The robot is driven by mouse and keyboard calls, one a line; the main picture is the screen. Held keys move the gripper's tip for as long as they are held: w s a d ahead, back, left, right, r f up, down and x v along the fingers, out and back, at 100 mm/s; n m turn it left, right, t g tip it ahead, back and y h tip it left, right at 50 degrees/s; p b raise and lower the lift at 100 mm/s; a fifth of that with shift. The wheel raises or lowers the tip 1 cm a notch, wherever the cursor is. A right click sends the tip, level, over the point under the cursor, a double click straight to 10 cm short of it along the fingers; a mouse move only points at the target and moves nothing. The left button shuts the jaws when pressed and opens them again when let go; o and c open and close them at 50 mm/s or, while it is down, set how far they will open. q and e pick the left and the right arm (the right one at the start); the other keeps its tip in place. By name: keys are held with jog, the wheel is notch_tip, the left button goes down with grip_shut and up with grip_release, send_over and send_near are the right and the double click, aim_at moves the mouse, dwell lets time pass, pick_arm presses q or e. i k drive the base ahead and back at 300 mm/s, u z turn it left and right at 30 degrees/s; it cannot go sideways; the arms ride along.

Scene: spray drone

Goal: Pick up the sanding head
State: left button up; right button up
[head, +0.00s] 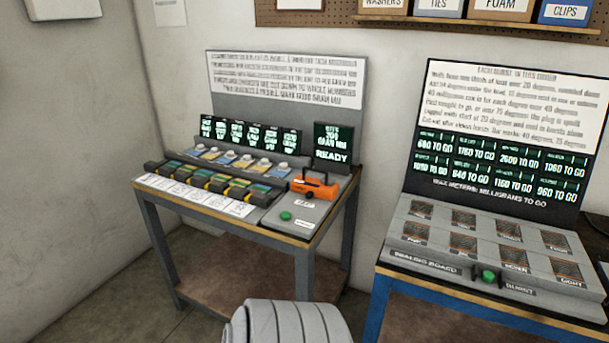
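I cannot pick out a sanding head for certain in the head view. An orange tool-like object with black parts (314,186) sits at the right end of the left bench's console; its exact kind is too small to tell. Neither of my grippers is in view.
The left bench (301,258) carries a row of dark blocks (208,184), small screens (250,134) and a green button (286,215). The right bench (385,283) holds a board of grilles (462,241) with a green button (488,277). A pale ribbed object (286,325) stands in front. A shelf (480,28) holds bins.

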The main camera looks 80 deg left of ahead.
aim_at(325, 188)
jog(key=u, duration=0.7)
jog(key=i, duration=0.75)
jog(key=u, duration=0.85)
